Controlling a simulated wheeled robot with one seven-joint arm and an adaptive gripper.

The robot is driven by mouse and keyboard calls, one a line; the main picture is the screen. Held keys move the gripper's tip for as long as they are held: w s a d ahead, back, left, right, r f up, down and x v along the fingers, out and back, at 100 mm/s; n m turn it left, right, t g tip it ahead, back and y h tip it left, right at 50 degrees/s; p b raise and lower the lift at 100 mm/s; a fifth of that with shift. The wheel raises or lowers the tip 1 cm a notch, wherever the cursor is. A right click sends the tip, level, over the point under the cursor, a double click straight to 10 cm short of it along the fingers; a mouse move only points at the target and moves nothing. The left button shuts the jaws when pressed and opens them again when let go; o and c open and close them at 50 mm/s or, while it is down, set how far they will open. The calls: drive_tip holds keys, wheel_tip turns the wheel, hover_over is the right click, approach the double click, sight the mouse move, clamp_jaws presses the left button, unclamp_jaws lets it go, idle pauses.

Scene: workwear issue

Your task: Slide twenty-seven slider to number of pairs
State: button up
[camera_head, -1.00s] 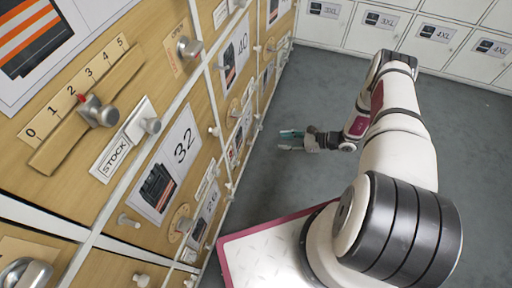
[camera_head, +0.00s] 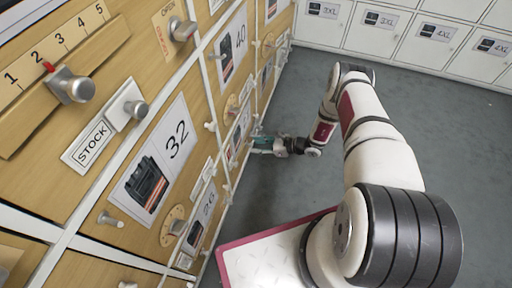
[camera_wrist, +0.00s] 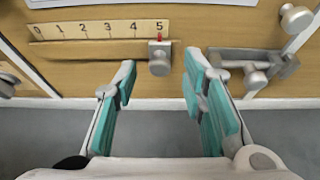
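In the wrist view a slider scale (camera_wrist: 95,30) marked 0 to 5 runs along a wooden panel. Its grey slider knob (camera_wrist: 159,62) with a red pointer stands at 5. My gripper (camera_wrist: 160,68) is open, with its teal-padded fingers on either side of the knob in the picture; contact is not visible. In the head view my gripper (camera_head: 262,145) is close to the wooden cabinet face. No number 27 is readable, and any pairs count for this panel is out of view.
Right of the knob is a grey latch (camera_wrist: 245,62). The nearer panel has a slider knob (camera_head: 72,86) with its pointer near 2, a STOCK switch (camera_head: 100,135) and a 32 card (camera_head: 158,160). White lockers (camera_head: 400,35) stand at the back. The floor (camera_head: 440,130) is clear.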

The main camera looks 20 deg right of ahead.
drive_tip(key=shift+w+a+f, duration=0.2)
drive_tip(key=shift+w+a, duration=0.1)
drive_tip(key=shift+a, duration=0.15)
